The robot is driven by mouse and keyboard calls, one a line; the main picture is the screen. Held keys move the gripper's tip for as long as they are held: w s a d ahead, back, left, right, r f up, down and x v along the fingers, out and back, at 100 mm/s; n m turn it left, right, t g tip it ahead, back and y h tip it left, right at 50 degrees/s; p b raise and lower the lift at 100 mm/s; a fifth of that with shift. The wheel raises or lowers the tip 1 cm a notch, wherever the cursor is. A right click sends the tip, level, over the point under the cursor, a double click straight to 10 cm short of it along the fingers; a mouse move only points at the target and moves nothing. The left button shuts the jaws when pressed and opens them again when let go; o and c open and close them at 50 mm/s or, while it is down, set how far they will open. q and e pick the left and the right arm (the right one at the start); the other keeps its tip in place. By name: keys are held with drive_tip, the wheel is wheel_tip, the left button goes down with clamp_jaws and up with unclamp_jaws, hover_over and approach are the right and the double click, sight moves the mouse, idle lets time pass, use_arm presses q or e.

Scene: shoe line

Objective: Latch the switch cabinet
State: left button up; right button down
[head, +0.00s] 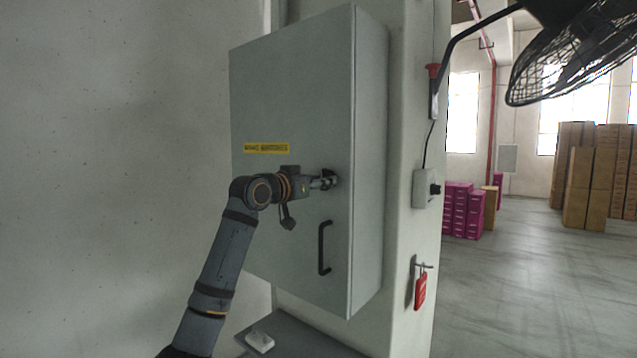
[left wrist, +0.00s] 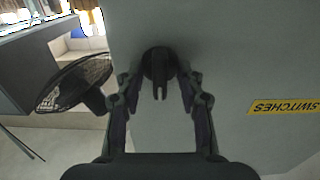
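The grey switch cabinet (head: 290,100) hangs on a pillar, and its door looks shut. A yellow label (head: 266,148) is on the door; it also shows in the left wrist view (left wrist: 283,106). A dark latch knob (head: 333,176) sits near the door's right edge, above a black bar handle (head: 324,248). My left gripper (head: 321,182) is right in front of the knob. In the left wrist view its two fingers stand apart on either side of the knob (left wrist: 159,66), with gaps on both sides. My right gripper is not in view.
A grey ledge (head: 300,340) with a small white object (head: 260,341) is below the cabinet. To the right on the pillar are a white switch box (head: 424,189) and a red tag (head: 420,290) on a hook. A black fan (head: 575,55) hangs at upper right.

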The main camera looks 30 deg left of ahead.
use_arm(q)
drive_tip(key=s, duration=0.7)
drive_tip(key=shift+s+a, duration=0.2)
drive_tip(key=shift+a, duration=0.05)
drive_tip(key=shift+a, duration=0.1)
